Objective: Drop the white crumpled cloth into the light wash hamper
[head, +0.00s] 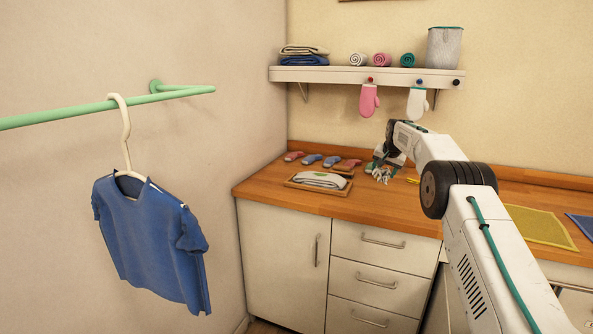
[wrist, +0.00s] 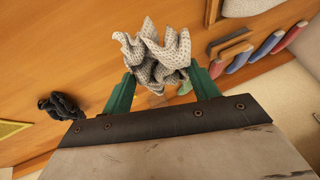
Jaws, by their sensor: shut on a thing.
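The white crumpled cloth (wrist: 158,48) is a dotted, off-white bundle held between the green fingers of my gripper (wrist: 160,78) in the wrist view. In the head view the cloth (head: 381,175) shows small at my gripper (head: 385,166), over the wooden counter near its back. I cannot tell whether it touches the counter. My gripper is shut on it. I cannot make out a hamper labelled for light wash in either view.
A tray with a folded cloth (head: 320,180) and several coloured socks (head: 312,160) lie left of my gripper. A black crumpled cloth (wrist: 61,106) and yellow mat (head: 540,226) lie on the counter. A shelf (head: 340,75) with a grey bin (head: 444,48) hangs above.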

